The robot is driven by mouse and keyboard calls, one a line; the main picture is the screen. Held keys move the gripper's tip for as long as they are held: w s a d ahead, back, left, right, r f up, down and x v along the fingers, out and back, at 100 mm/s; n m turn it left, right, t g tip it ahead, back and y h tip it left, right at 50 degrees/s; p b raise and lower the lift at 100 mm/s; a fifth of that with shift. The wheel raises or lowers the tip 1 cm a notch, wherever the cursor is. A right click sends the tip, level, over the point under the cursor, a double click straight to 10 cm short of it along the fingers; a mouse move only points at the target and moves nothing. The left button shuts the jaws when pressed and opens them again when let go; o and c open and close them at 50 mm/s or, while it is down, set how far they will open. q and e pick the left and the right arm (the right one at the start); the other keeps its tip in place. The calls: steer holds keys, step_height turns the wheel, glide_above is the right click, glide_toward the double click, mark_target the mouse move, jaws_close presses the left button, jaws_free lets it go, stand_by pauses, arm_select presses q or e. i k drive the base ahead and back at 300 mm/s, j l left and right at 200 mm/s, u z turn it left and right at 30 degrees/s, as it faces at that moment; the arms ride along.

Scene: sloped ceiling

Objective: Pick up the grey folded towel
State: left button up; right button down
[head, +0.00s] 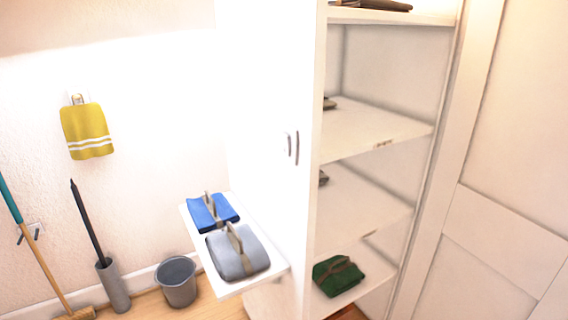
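The grey folded towel (228,262) lies on a small white shelf (233,288) that juts out from the left side of a white cabinet. It has a beige strap or band standing up over its middle. A blue folded towel (201,215) with a similar band lies right behind it on the same shelf. Neither of my grippers shows in the head view.
The white cabinet (275,90) has open shelves on its right with a green folded towel (338,278) low down. A grey bucket (176,282), a broom (45,265) and a dark-handled brush in a holder (113,285) stand left. A yellow towel (86,128) hangs on the wall.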

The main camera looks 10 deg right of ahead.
mark_target(236, 253)
steer(key=i+j+z, duration=0.15)
steer(key=j, duration=0.2)
steer(key=i+j+z, duration=0.15)
steer(key=j, duration=0.2)
steer(key=i+j+z, duration=0.15)
steer(key=j, duration=0.2)
steer(key=i+j+z, duration=0.15)
steer(key=j, duration=0.25)
steer(key=j+z, duration=0.15)
steer(key=j, duration=0.25)
